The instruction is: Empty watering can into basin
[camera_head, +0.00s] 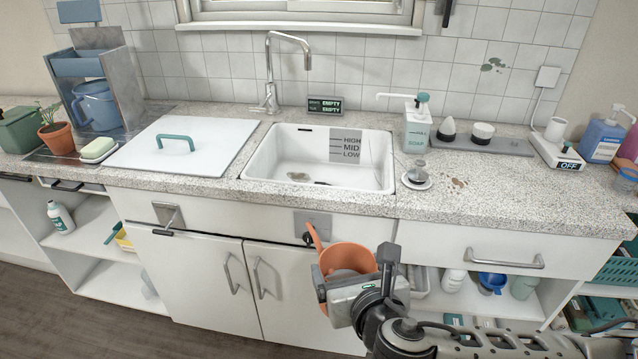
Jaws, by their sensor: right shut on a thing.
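The orange watering can (346,256) is in front of the cabinet doors, below the counter's front edge. Its narrow spout points up and left, just below the basin. My right gripper (343,292) is shut on the can, and its jaws hide the can's lower part. What is inside the can cannot be made out. The white basin (262,165) is set into the counter, with a HIGH, MID, LOW scale on its back wall and brownish marks on its floor. The can is outside the basin. My left gripper is not in view.
A tall faucet (270,72) stands behind the basin, beside a small display (324,104) reading EMPTY twice. A white board with a teal handle (175,142) lies left of the basin. A soap bottle (416,128) and a drain plug (417,176) stand to its right.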

